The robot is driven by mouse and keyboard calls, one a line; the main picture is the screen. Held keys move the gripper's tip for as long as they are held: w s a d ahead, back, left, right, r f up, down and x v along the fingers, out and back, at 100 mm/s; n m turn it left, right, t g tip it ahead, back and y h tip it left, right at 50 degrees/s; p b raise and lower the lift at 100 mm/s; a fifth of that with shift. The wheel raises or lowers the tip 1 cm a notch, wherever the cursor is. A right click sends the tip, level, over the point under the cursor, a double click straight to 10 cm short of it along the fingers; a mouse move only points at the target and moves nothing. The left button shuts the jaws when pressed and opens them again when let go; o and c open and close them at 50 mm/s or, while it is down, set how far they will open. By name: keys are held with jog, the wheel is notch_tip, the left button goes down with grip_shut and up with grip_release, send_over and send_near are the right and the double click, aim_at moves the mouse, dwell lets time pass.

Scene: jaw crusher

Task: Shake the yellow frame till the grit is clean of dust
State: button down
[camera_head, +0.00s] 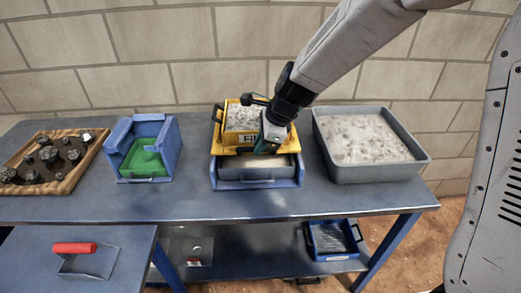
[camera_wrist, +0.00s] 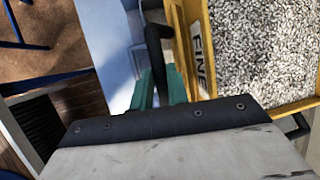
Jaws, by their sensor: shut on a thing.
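The yellow frame (camera_head: 226,134) sits over a blue tray stand on the bench, with grey-white grit (camera_head: 243,118) inside it. In the wrist view the frame's wall (camera_wrist: 186,40) carries the word FINE, and the grit (camera_wrist: 265,45) is speckled grey and white grains. My gripper (camera_head: 265,148) is at the frame's front right side. Its green fingers (camera_wrist: 160,88) are shut on the frame's dark handle (camera_wrist: 155,45). I cannot tell whether the frame rests on the stand or is slightly raised.
The blue stand (camera_head: 256,184) holds a grey pan (camera_head: 245,174) under the frame. A large grey tray (camera_head: 385,172) of pale material stands right. A blue box (camera_head: 172,150) with a green inside and a wooden tray (camera_head: 75,178) of dark rocks stand left. A red-handled scoop (camera_head: 90,262) lies lower left.

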jog(key=c, duration=1.4)
grip_release()
jog(key=shift+o, duration=0.2)
jog(key=shift+r, duration=0.1)
jog(key=v, duration=0.7)
jog(key=shift+d+r, duration=0.2)
jog(key=shift+r, duration=0.05)
jog(key=shift+s, duration=0.2)
